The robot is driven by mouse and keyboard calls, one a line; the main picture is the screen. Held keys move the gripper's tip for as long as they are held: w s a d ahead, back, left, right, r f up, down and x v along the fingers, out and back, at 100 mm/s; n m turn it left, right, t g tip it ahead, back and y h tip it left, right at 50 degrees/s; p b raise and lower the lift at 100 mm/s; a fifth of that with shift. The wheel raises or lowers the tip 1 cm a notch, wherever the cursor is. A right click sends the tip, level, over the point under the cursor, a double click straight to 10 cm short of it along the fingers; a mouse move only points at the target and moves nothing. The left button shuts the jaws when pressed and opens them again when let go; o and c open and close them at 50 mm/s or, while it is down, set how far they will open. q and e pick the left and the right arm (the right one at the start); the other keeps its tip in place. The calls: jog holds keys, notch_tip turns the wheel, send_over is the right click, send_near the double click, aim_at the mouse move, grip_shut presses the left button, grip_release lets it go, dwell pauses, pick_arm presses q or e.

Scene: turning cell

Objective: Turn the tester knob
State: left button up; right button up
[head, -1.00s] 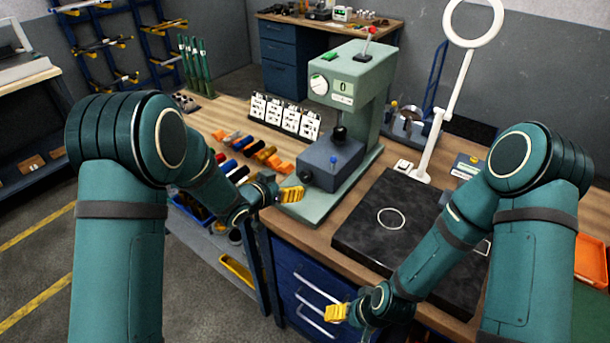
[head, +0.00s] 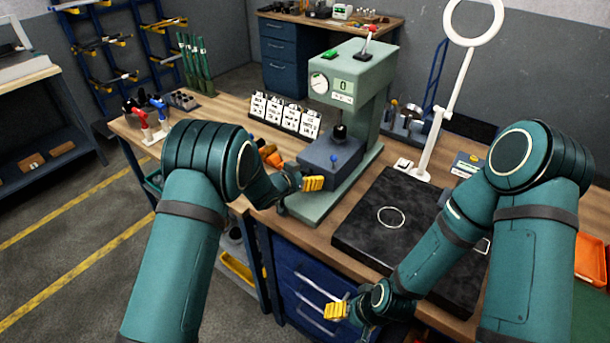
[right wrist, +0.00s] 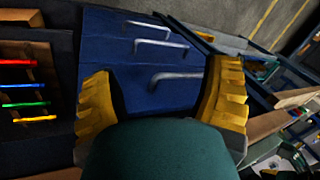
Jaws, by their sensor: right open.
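The tester (head: 360,75) is a pale green machine on the bench, with a display reading 0. It carries a round white dial-like part (head: 319,83) on its front, a red-topped lever (head: 369,40) on top and a small blue-tipped knob (head: 333,160) on its dark grey-blue block (head: 330,170). I cannot tell which of these is the task's knob. My left gripper (head: 313,184) has yellow fingers just in front of the block's left end, below the blue knob; its opening is unclear. My right gripper (head: 335,311) is open and empty before the blue drawers; its fingers stand apart in the right wrist view (right wrist: 162,105).
A black stone plate (head: 385,245) lies right of the tester. A white ring lamp (head: 455,90) stands behind it. White cards (head: 285,115) stand left of the tester. Blue drawers (head: 300,275) with bar handles are under the bench, also in the right wrist view (right wrist: 140,75).

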pick_arm(q)
jog(key=c, duration=1)
jog(key=shift+c, duration=0.2)
jog(key=shift+f+b, duration=0.1)
jog(key=shift+b, duration=0.35)
jog(key=m+b, duration=0.1)
jog(key=b, duration=0.4)
jog(key=m+t+y+b, duration=0.1)
jog(key=m+b, duration=0.1)
jog(key=b, duration=0.2)
jog(key=shift+s+d+f+y+b, duration=0.1)
jog(key=shift+f+y+b, duration=0.2)
jog(key=shift+b, duration=0.05)
jog(key=m+t+b, duration=0.1)
jog(key=b, duration=0.2)
jog(key=shift+r+m+y+b, duration=0.1)
jog(key=shift+m+y+b, duration=0.2)
jog(key=shift+y+b, duration=0.1)
jog(key=shift+r+m+t+b, duration=0.1)
jog(key=shift+m+t+b, duration=0.2)
jog(key=shift+m+b, duration=0.25)
jog(key=shift+r+m+t+y, duration=0.15)
jog(key=shift+m+t+y, duration=0.15)
jog(key=shift+m+y, duration=0.15)
pick_arm(e)
notch_tip(320, 180, down, 16)
jog(key=s, duration=0.1)
jog(key=shift+a+f, duration=0.2)
pick_arm(q)
jog(key=shift+b, duration=0.3)
